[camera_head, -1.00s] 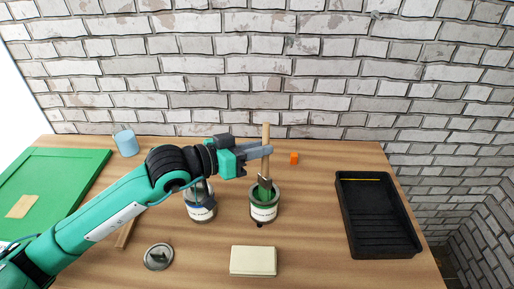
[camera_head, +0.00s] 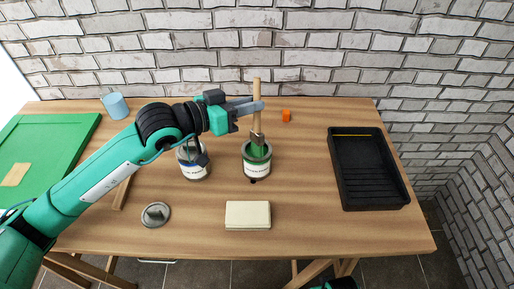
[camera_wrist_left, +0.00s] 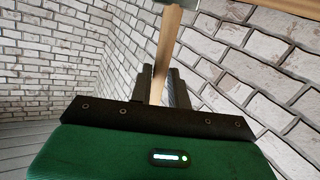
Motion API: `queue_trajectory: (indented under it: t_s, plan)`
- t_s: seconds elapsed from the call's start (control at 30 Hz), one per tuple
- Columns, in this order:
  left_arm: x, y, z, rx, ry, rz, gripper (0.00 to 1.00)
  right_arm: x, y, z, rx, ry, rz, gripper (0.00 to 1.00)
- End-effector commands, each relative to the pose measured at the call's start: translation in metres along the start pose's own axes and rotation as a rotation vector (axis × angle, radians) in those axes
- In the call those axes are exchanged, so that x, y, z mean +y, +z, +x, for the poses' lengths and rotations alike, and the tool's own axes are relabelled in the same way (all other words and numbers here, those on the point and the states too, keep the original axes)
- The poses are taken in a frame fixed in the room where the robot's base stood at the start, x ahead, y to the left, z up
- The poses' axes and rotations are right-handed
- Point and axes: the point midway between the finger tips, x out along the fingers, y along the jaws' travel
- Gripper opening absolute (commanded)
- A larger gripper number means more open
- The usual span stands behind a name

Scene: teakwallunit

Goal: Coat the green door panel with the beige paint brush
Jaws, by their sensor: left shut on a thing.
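The green door panel (camera_head: 50,145) lies flat at the left of the table, partly behind my left arm. A beige rectangular patch (camera_head: 15,174) shows on it; I cannot tell whether it is bare wood or a separate piece. My left gripper (camera_head: 257,107) is shut on the wooden handle of the paint brush (camera_head: 257,90). The handle also shows between the fingers in the left wrist view (camera_wrist_left: 166,45). The brush is upright, its lower end at the mouth of the green paint can (camera_head: 257,170); the bristle tips are hidden.
A second paint can (camera_head: 193,170) stands left of the green one, partly behind my gripper. A lid (camera_head: 155,214), a cream block (camera_head: 248,215), a black tray (camera_head: 369,170), an orange cube (camera_head: 286,115) and a blue cup (camera_head: 115,105) are on the table. A brick wall is behind.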

Motion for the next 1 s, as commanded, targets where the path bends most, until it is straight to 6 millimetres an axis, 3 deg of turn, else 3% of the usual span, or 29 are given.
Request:
queue_trajectory:
  t_s: [0.17,1.0]
  plan:
    - [0.001,-0.003,0.0,0.001,0.0,0.001,0.0,0.0,0.0,0.0,-0.001,0.0,0.0,0.29]
    - [0.016,-0.061,-0.01,0.001,0.001,0.001,0.0,0.0,0.0,-0.001,0.001,-0.001,-0.001,0.29]
